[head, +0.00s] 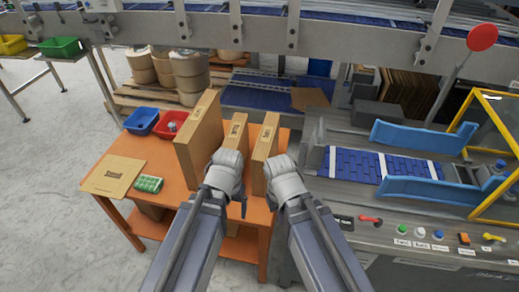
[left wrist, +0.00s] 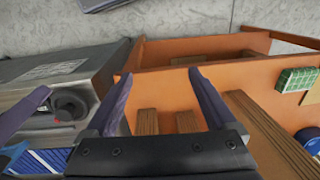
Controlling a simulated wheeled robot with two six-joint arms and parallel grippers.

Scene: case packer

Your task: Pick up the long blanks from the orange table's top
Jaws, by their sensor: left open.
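The orange table (head: 176,186) bears upright brown cardboard blanks. The largest stack (head: 199,136) stands left of two narrower ones, a middle one (head: 236,130) and a right one (head: 265,142). I cannot tell for sure which are the long blanks. My left gripper (head: 230,172) is over the table by the middle stack. In the left wrist view its open fingers (left wrist: 160,76) spread wide, with two narrow brown stacks (left wrist: 147,122) showing between them and a longer stack (left wrist: 268,132) to the right. Nothing shows held. My right gripper (head: 285,178) is beside the right stack; its fingers are mostly hidden.
A flat cardboard sheet (head: 112,176), a green-and-white box (head: 148,184), a blue bin (head: 141,121) and a red bin (head: 171,123) are on the table's left part. The machine with blue guides (head: 410,137) and a control panel stands close on the right.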

